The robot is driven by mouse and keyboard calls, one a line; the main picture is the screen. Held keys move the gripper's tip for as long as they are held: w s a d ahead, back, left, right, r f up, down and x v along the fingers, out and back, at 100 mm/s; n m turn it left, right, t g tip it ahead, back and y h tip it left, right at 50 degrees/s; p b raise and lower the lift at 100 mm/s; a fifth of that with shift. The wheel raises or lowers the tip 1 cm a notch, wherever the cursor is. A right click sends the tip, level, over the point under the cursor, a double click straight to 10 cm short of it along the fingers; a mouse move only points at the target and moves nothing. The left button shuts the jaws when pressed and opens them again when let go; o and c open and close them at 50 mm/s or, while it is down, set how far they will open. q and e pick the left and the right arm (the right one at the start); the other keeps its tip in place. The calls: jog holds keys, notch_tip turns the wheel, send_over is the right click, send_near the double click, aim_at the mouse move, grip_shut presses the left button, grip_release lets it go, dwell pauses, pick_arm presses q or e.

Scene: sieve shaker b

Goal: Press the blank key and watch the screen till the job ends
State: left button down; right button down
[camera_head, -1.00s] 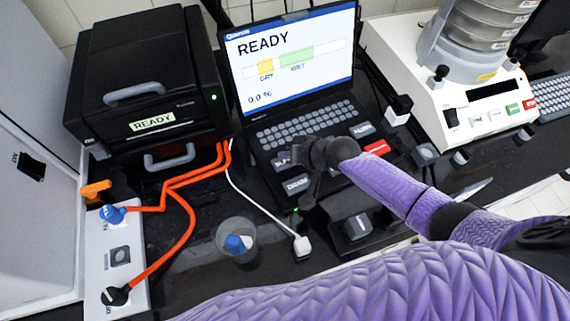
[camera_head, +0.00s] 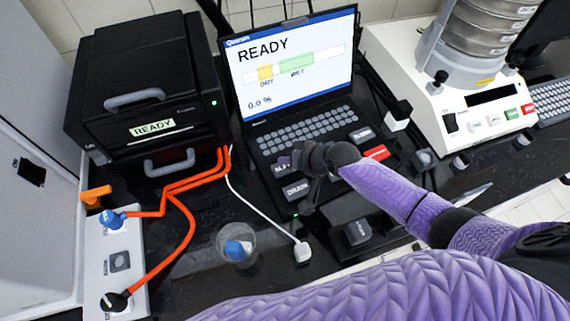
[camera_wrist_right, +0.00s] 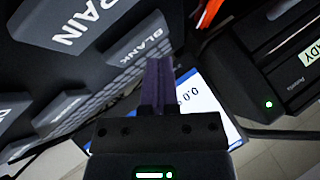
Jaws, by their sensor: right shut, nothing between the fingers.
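The laptop screen (camera_head: 290,65) reads READY and 0.0 %, with a yellow DRY band and a green WET band on a bar. The grey BLANK key (camera_head: 281,169) is partly hidden behind my right gripper (camera_head: 287,160); it shows more clearly in the right wrist view (camera_wrist_right: 138,42). My right gripper is shut and empty, its fingertips (camera_wrist_right: 158,66) close beside the BLANK key. I cannot tell whether they touch it. The DRAIN key (camera_head: 295,189) is just in front. My left gripper is not in view.
A black instrument (camera_head: 150,90) labelled READY stands left, with orange cables to a white panel (camera_head: 130,245). A red key (camera_head: 376,152) lies right of the gripper. A beaker (camera_head: 236,243) stands in front. The white sieve shaker (camera_head: 400,60) is at right.

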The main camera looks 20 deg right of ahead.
pick_arm(q)
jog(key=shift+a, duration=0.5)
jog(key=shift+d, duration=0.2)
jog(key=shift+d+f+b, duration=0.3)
jog(key=shift+b, duration=0.05)
pick_arm(e)
jog(key=shift+f, duration=0.45)
